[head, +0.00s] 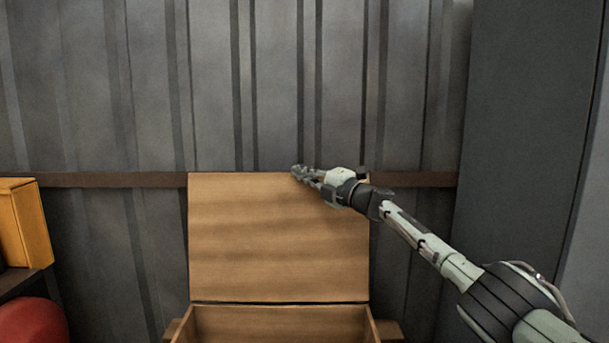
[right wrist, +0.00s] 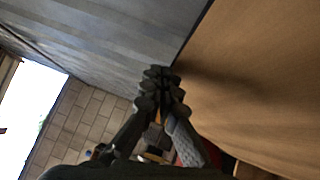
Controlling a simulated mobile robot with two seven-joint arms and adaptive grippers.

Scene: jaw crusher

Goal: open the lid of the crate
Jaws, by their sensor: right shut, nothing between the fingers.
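The wooden crate (head: 280,322) stands at the bottom centre of the head view, against the metal wall; only its upper part shows. Its lid (head: 275,240) stands raised, roughly upright, along the crate's back edge. The lid also fills the right side of the right wrist view (right wrist: 265,70). My right gripper (head: 298,171) is at the lid's top edge, right of its middle. Its fingers are shut with nothing between them, and in the right wrist view the fingertips (right wrist: 160,73) are close to the lid's edge. I cannot tell whether they touch it. My left gripper is not in view.
A corrugated metal wall (head: 210,90) with a brown horizontal rail (head: 110,180) stands behind the crate. A dark grey panel (head: 525,110) rises at the right. At the left are a yellow box (head: 22,222) and a red rounded object (head: 32,322).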

